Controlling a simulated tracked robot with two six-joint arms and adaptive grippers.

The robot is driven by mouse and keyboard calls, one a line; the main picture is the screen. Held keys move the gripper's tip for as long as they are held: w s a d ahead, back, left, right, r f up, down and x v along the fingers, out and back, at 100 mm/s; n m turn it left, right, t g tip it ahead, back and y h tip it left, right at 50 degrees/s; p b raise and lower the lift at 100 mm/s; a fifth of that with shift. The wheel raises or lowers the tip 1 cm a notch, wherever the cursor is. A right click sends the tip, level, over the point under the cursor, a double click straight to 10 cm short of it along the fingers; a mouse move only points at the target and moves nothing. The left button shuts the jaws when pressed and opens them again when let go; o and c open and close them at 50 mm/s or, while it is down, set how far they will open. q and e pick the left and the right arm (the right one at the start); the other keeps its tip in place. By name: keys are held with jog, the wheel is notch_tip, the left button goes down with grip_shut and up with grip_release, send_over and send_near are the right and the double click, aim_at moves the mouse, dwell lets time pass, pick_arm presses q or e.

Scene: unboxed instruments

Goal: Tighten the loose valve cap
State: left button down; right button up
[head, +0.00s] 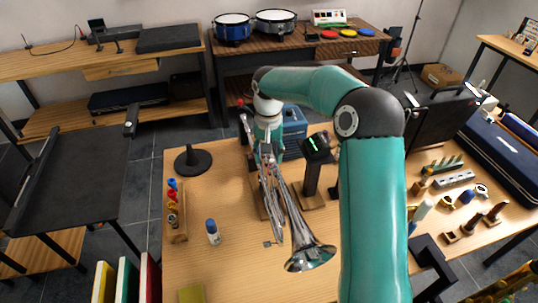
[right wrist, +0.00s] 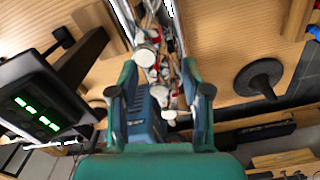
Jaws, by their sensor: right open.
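A silver trumpet (head: 303,250) lies lengthwise on the wooden table, its bell toward the front. My right gripper (head: 267,146) is over the trumpet's far part, pointing down at its valves. In the right wrist view my right gripper (right wrist: 160,78) is open, its two fingers spread around the valve area. A pale round cap (right wrist: 145,56) shows between the fingertips, with another pale round part (right wrist: 159,92) nearer the palm. I cannot tell which cap is loose, or whether a finger touches one. My left gripper is not in view.
A black display post (head: 312,180) with green digits stands close right of the trumpet. A blue box (head: 293,124) is behind. A round black stand (head: 193,161), a mouthpiece rack (head: 177,222) and a blue-capped bottle (head: 212,234) are left. The table's front left is mostly clear.

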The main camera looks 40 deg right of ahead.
jog(key=shift+f, duration=0.25)
grip_shut()
jog(key=shift+m+b, duration=0.35)
jog(key=shift+m, duration=1.95)
jog(key=shift+s, duration=0.1)
grip_release()
jog(key=shift+r, duration=0.1)
notch_tip(320, 180, up, 12)
